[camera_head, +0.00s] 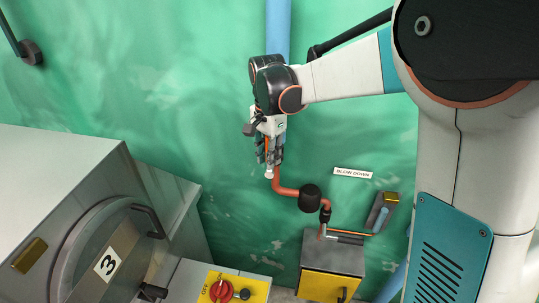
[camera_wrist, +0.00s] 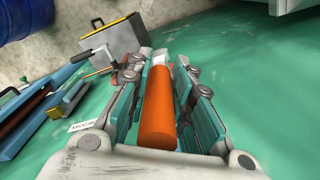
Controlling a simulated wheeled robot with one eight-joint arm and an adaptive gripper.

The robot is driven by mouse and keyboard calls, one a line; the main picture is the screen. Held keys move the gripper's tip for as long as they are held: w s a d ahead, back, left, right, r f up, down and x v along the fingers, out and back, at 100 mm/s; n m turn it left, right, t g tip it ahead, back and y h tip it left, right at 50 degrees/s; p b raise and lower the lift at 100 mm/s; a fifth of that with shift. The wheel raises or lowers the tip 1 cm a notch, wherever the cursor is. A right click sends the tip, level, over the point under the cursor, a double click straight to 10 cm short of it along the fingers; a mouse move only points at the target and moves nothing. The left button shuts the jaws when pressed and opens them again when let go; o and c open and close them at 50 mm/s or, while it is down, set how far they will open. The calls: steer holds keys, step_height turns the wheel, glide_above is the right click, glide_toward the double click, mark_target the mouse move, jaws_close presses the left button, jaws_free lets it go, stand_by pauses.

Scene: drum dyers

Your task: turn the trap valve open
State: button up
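My gripper (camera_head: 269,160) points down in front of the green wall in the head view. In the wrist view, its fingers (camera_wrist: 160,85) stand on both sides of an orange bar (camera_wrist: 158,110). Whether the pads press on it is unclear. I cannot tell if this bar is the trap valve's handle or part of the pipe. Below the fingers, an orange-red pipe (camera_head: 288,191) bends right, through a black round body (camera_head: 310,198), towards a grey and yellow box (camera_head: 332,260). A lever (camera_head: 350,234) lies at the box's top; it shows in the wrist view (camera_wrist: 103,68).
A "BLOW DOWN" label (camera_head: 352,172) is on the wall at right, above a small bracket (camera_head: 382,212) with a yellow top. A grey drum machine marked 3 (camera_head: 108,264) fills the lower left. A red switch (camera_head: 221,291) sits below. A blue pipe (camera_head: 278,28) runs above my wrist.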

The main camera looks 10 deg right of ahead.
steer(key=shift+o, duration=1.4)
steer(key=shift+a, duration=0.15)
step_height(320, 180, up, 12)
